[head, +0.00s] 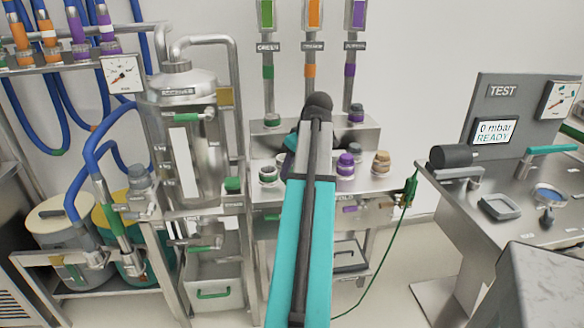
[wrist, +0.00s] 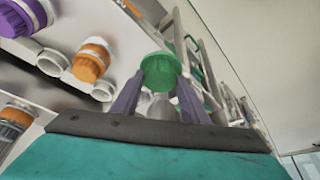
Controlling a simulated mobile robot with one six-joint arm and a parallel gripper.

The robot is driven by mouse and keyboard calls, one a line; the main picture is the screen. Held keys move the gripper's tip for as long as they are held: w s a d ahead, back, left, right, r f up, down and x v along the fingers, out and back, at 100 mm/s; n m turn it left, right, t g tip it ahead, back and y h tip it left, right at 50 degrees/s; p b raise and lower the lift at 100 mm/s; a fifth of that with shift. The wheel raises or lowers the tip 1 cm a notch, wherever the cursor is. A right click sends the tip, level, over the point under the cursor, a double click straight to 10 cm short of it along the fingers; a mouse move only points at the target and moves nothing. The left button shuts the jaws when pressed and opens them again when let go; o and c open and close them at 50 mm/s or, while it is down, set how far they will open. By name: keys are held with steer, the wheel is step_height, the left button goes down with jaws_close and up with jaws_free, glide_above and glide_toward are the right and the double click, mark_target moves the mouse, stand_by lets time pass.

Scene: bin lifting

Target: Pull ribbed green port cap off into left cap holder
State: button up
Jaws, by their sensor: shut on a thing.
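In the wrist view a ribbed green cap (wrist: 160,70) sits between the two purple-grey fingers of my gripper (wrist: 158,84), which are shut on it. A grey metal piece (wrist: 160,107) shows behind the cap between the fingers; I cannot tell whether the cap still touches it. In the head view my teal arm hides the cap and most of the gripper. A green cap (head: 233,185) shows left of the arm, beside the steel vessel; I cannot tell whether it is another cap. I cannot make out which fitting is the left cap holder.
A steel stand (head: 370,180) carries a purple-banded cap (head: 345,166) and a tan cap (head: 381,163). The steel vessel (head: 185,135) and blue hoses stand left. A test bench (head: 515,225) stands right. The wrist view shows orange caps (wrist: 90,62) and a white ring (wrist: 52,62).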

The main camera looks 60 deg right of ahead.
steer(key=shift+r, duration=0.25)
steer(key=shift+r+p, duration=0.55)
steer(key=shift+p, duration=0.15)
steer(key=shift+w, duration=0.1)
steer(key=w+a+f+n, duration=0.2)
steer(key=w+a, duration=2.4)
steer(key=w, duration=0.1)
steer(key=w+a, duration=0.2)
steer(key=a, duration=0.9)
steer(key=w+a+f, duration=0.1)
steer(key=w+a, duration=0.2)
steer(key=a, duration=0.9)
steer(key=w+a+n+y, duration=0.1)
steer(key=w+a, duration=0.2)
steer(key=a, duration=0.9)
steer(key=shift+f, duration=0.3)
steer(key=shift+s, duration=0.1)
